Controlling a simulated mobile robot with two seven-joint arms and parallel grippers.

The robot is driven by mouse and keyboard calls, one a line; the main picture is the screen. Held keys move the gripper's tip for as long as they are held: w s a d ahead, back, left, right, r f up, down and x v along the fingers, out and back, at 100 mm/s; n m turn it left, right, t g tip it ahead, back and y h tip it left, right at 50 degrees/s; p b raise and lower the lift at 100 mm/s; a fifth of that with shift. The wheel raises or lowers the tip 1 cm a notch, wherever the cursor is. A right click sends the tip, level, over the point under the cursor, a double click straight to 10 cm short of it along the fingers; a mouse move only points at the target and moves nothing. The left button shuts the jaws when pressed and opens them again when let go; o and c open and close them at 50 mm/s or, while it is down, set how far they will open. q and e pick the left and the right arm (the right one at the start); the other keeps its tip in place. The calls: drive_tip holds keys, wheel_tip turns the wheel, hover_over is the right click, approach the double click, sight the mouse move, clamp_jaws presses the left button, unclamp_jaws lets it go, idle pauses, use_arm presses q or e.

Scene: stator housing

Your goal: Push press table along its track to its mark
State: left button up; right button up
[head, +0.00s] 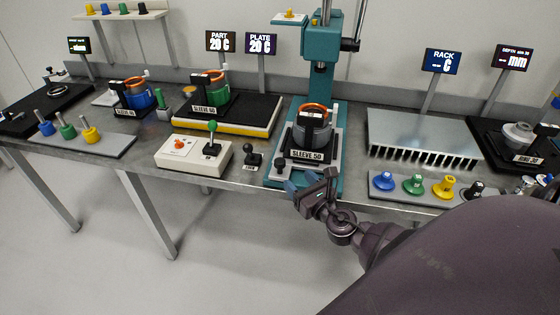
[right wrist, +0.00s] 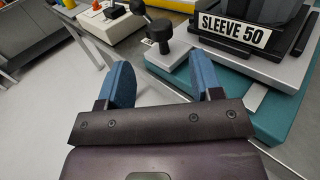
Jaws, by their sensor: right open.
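The press table is a light grey plate (head: 327,167) on the teal base of the press (head: 319,62). It carries a dark fixture labelled SLEEVE 50 (head: 307,155) with a grey housing and orange winding (head: 312,122). A black knob (head: 281,166) stands at the plate's front left corner. My right gripper (head: 311,181) is open and empty at the front edge of the base. In the right wrist view its blue fingers (right wrist: 166,80) are apart, with the knob (right wrist: 159,36) beyond the gap and the plate (right wrist: 204,62) at the right. I cannot make out the mark. My left gripper is not in view.
A white control box (head: 194,154) with a green-topped lever and a small black joystick (head: 253,156) sit left of the press. A ribbed metal rack (head: 425,135) and a tray of coloured parts (head: 427,195) stand to the right. The floor in front is clear.

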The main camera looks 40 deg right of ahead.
sight(287, 147)
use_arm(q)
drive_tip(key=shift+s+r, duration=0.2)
use_arm(e)
drive_tip(key=w, duration=1)
drive_tip(key=shift+d, duration=0.4)
clamp_jaws()
drive_tip(key=w+d+b, duration=0.1)
drive_tip(key=w+d, duration=0.1)
drive_tip(key=w+d+b, duration=0.1)
drive_tip(key=w+d, duration=0.1)
drive_tip(key=d, duration=0.1)
drive_tip(key=w+d+b, duration=0.2)
drive_tip(key=w+d, duration=0.1)
drive_tip(key=shift+d+f, duration=0.1)
drive_tip(key=shift+f, duration=0.3)
drive_tip(key=shift+w+d+r+b, duration=0.15)
drive_tip(key=shift+w+d+b, duration=0.1)
drive_tip(key=shift+w+d, duration=0.2)
drive_tip(key=shift+w+d+r+b, duration=0.15)
drive_tip(key=shift+w+d+b, duration=0.15)
drive_tip(key=shift+d, duration=0.25)
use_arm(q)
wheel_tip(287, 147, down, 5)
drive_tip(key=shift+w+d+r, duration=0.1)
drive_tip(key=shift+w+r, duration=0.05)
use_arm(e)
drive_tip(key=shift+r, duration=0.25)
